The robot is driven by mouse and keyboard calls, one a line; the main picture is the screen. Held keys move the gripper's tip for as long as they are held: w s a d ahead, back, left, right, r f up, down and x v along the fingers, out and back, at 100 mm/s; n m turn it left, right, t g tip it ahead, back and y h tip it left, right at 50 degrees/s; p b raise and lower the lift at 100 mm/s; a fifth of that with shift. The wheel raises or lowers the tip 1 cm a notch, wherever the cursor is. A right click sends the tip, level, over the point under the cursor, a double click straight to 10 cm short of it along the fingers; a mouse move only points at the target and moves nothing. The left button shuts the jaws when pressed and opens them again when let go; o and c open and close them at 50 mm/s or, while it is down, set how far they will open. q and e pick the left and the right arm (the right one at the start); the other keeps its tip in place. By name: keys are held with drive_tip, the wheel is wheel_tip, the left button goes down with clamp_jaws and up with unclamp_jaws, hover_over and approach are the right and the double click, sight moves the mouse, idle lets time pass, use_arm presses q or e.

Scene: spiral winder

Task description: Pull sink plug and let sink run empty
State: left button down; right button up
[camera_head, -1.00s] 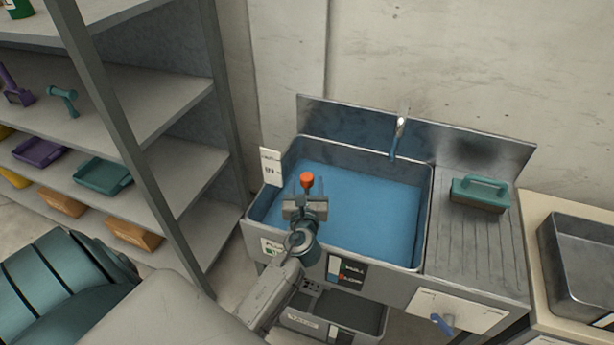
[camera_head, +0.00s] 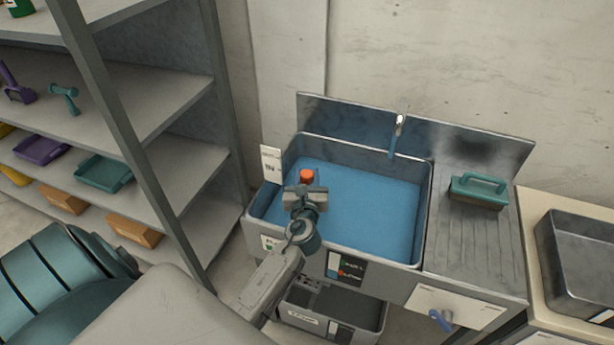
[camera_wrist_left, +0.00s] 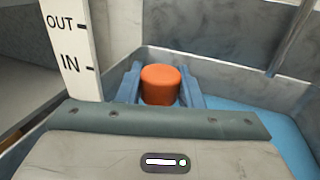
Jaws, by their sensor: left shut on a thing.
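The sink (camera_head: 428,215) holds blue water across its basin. The orange plug knob (camera_head: 307,176) stands at the left part of the sink; it also shows in the left wrist view (camera_wrist_left: 160,85). My left gripper (camera_head: 306,183) reaches over the sink's front edge and is shut on the orange knob, with a finger on each side of it in the left wrist view (camera_wrist_left: 162,90). Whatever is below the knob is hidden. A white gauge plate (camera_wrist_left: 75,45) marked OUT and IN stands left of the knob. My right gripper is not in view.
A tap (camera_head: 398,135) hangs over the back of the sink. A green brush-like block (camera_head: 479,192) lies on the drainboard (camera_head: 468,235) at the right. A metal tray (camera_head: 580,265) is further right. Grey shelves (camera_head: 165,100) stand at the left, close to the sink.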

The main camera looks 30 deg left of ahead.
use_arm(q)
wheel_tip(320, 180, up, 5)
drive_tip(key=p, duration=0.4)
drive_tip(key=shift+p, duration=0.3)
drive_tip(key=c, duration=1)
unclamp_jaws()
drive_tip(key=shift+s+d+f, duration=0.15)
drive_tip(key=shift+s, duration=0.15)
drive_tip(key=b+v, duration=0.3)
drive_tip(key=v, duration=0.7)
drive_tip(key=shift+s, duration=0.15)
